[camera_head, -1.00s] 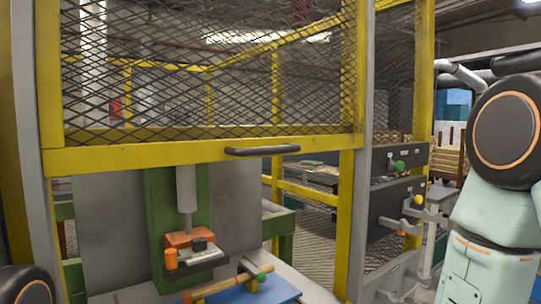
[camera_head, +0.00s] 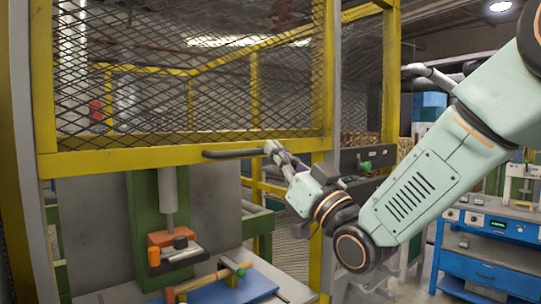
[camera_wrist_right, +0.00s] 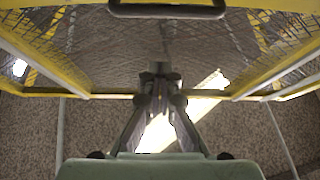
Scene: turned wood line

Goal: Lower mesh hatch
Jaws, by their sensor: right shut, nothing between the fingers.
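The mesh hatch (camera_head: 120,160) is a yellow-framed panel of dark wire mesh, raised above the green press opening. Its dark bar handle (camera_head: 232,153) sits on the lower yellow rail. My right gripper (camera_head: 272,149) is shut and empty, with its fingertips by the handle's right end in the head view. In the right wrist view the handle (camera_wrist_right: 167,12) lies at the top edge, apart from the shut fingertips (camera_wrist_right: 160,72). My left gripper is in neither view.
Under the hatch a green press (camera_head: 143,215) stands behind an orange clamp (camera_head: 172,238) and a blue plate (camera_head: 245,288) bearing a turned wooden piece. A grey post (camera_head: 331,60) borders the hatch on the right. A blue workbench (camera_head: 485,275) stands at far right.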

